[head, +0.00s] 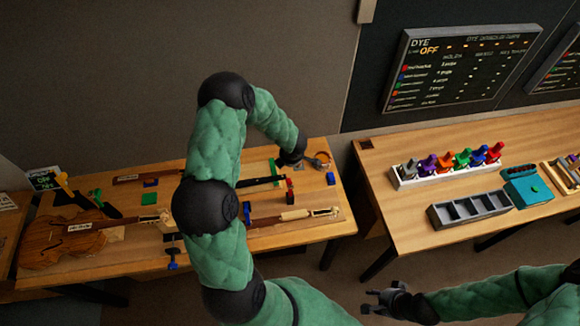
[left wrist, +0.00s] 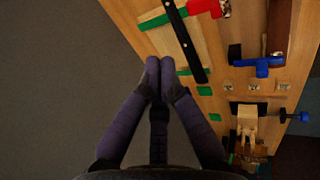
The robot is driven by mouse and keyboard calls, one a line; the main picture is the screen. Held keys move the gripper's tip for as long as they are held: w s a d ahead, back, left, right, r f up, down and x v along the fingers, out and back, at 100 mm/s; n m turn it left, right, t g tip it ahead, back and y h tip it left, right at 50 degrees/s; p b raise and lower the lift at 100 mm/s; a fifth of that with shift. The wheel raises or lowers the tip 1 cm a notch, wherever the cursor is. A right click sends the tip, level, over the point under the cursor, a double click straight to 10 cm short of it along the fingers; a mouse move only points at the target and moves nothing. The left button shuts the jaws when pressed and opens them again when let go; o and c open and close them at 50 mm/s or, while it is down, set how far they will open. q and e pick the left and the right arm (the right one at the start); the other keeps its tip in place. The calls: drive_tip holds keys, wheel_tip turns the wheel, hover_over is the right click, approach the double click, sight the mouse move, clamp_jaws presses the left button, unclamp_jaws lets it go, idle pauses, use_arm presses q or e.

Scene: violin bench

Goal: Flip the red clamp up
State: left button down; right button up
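The red clamp (head: 290,194) is on the left bench, near the neck end of a violin. In the left wrist view a red part (left wrist: 260,6) shows at the top edge, partly cut off by the frame. Whether its lever is up or down I cannot tell. My left gripper (head: 291,161) is above the far side of the bench, behind the red clamp and apart from it. In the left wrist view its fingertips (left wrist: 160,75) meet with nothing visible between them. My right gripper (head: 370,300) is open and empty, low in front of the benches.
A blue clamp (left wrist: 256,65) stands close to the red part. A black bar (left wrist: 186,40) and green pads lie beside the fingers. A copper-coloured cup (head: 322,159) is near the bench's far right. A violin body (head: 60,240) lies at left. The right bench holds dye bottles and a grey tray (head: 470,208).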

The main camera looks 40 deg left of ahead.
use_arm(q)
drive_tip(key=shift+a+r, duration=0.1)
drive_tip(key=shift+r, duration=2.55)
drive_tip(key=s+d+f+m+h, duration=0.1)
drive_tip(key=s+d+f+m, duration=0.3)
drive_tip(key=d+f+m, duration=0.25)
drive_tip(key=s+d+f+m+h, duration=0.2)
drive_tip(key=s+d+f+m, duration=0.2)
drive_tip(key=d+f+m, duration=0.3)
drive_tip(key=s+d+f+m+g+h, duration=0.1)
drive_tip(key=s+d+m+g+h, duration=0.1)
drive_tip(key=s+d+m, duration=0.5)
drive_tip(key=s+d+f+m+g+h, duration=0.15)
drive_tip(key=s+d+m, duration=0.25)
drive_tip(key=s+d, duration=0.5)
drive_tip(key=w+d+f+b, duration=0.1)
drive_tip(key=f+b, duration=1.5)
drive_tip(key=b, duration=0.1)
drive_tip(key=w+d+f+b, duration=0.1)
drive_tip(key=w+f+b, duration=0.1)
drive_tip(key=f+b, duration=1.4)
drive_tip(key=shift+w+m+t+h+b, duration=0.25)
drive_tip(key=shift+m+t+h+b, duration=0.2)
drive_tip(key=shift+b, duration=0.2)
drive_tip(key=shift+f, duration=0.1)
